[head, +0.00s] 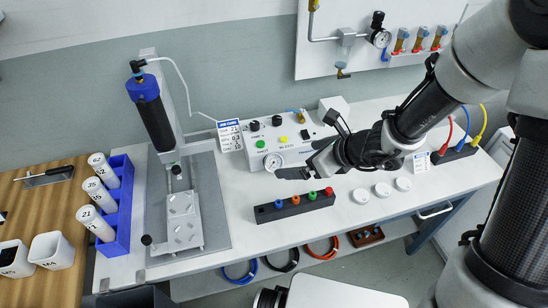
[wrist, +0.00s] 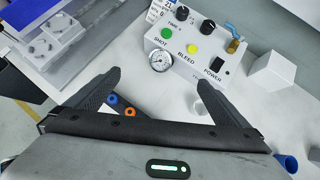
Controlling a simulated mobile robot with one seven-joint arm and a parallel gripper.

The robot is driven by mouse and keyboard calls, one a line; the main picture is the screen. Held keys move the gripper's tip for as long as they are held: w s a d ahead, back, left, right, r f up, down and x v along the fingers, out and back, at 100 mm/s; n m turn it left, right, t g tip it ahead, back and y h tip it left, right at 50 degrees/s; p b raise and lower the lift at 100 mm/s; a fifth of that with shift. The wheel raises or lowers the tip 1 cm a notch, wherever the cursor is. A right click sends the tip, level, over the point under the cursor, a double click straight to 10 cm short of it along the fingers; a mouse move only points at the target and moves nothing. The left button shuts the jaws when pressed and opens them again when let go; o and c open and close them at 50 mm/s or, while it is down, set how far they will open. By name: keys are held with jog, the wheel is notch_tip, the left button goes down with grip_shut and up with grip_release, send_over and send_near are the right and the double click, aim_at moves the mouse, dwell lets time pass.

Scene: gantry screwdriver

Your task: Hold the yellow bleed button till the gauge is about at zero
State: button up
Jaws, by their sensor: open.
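The control box (head: 280,140) stands at the back middle of the white bench. Its yellow bleed button (head: 283,140) sits on the sloped top and shows clearly in the wrist view (wrist: 191,48). The round white gauge (head: 273,162) is on the box's front, also in the wrist view (wrist: 162,61); its needle is too small to read surely. My gripper (head: 293,173) is open and empty in front of the box. In the wrist view its spread fingers (wrist: 160,80) lie below the gauge and button in the picture, apart from the button.
A green SHOT button (wrist: 167,33) and a black POWER switch (wrist: 216,65) flank the bleed button. A dark block with coloured tips (head: 295,205) stands in front of the box. The dispensing stand (head: 215,205) is at left, white lids (head: 382,190) at right.

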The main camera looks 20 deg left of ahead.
jog(key=p+v, duration=0.2)
jog(key=v, duration=0.3)
jog(key=shift+d+r, duration=0.1)
jog(key=shift+r, duration=0.05)
